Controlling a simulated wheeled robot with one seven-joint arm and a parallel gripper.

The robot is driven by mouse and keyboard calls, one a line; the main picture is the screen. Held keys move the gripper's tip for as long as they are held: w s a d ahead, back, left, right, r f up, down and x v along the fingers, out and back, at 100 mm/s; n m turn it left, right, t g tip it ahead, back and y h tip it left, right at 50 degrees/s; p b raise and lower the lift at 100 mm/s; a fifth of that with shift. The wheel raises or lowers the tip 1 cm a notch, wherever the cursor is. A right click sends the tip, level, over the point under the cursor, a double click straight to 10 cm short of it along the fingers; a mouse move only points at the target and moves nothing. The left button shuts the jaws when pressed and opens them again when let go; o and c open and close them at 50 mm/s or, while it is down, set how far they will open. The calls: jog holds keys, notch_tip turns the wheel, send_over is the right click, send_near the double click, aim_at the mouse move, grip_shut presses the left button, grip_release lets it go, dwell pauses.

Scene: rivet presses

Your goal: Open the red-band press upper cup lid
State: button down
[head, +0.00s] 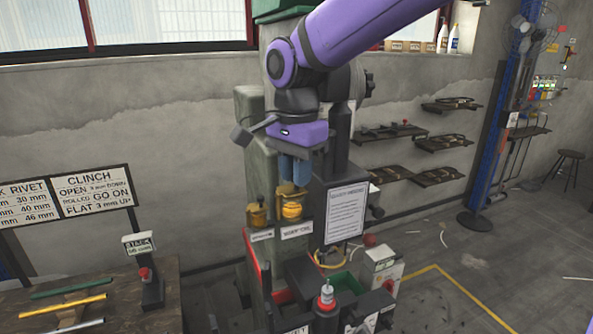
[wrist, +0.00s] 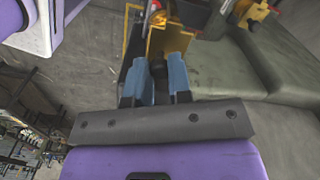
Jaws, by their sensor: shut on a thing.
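The press (head: 262,130) is a tall grey-green machine with two small yellow cups on its front. The left cup (head: 257,215) stands apart from my gripper. The right cup (head: 292,208) is directly below my gripper (head: 294,172), which points down with blue fingertips. In the wrist view my gripper (wrist: 157,70) is shut on a small dark knob (wrist: 158,69) at a yellow lid-like plate (wrist: 168,38). The fingers hide part of the knob and plate. I cannot tell from these views how far the lid is raised.
A white notice panel (head: 346,212) stands close right of the cups. Below are a red tray (head: 283,297), a green tray (head: 345,281) and a red-topped post (head: 326,300). A wooden bench (head: 150,318) with rods is at left. Open floor lies right.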

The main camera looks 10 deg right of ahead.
jog(key=n, duration=0.2)
jog(key=w+n, duration=0.1)
jog(key=n, duration=0.1)
jog(key=shift+w+a+n, duration=0.15)
jog(key=shift+a+n, duration=0.05)
jog(key=shift+n, duration=0.1)
jog(key=n, duration=0.3)
jog(key=w+a+n, duration=0.1)
jog(key=shift+n, duration=0.3)
jog(key=shift+w+a+n, duration=0.1)
jog(key=shift+a+n, duration=0.3)
jog(key=shift+n, duration=1.05)
jog(key=shift+w+a+n, duration=0.1)
jog(key=shift+a+n, duration=0.3)
jog(key=shift+n, duration=1.1)
jog(key=shift+w+a+n, duration=0.1)
jog(key=shift+a+n, duration=0.3)
jog(key=shift+n, duration=1.05)
jog(key=c, duration=1.1)
grip_release()
jog(key=shift+o, duration=0.2)
notch_tip(320, 180, up, 11)
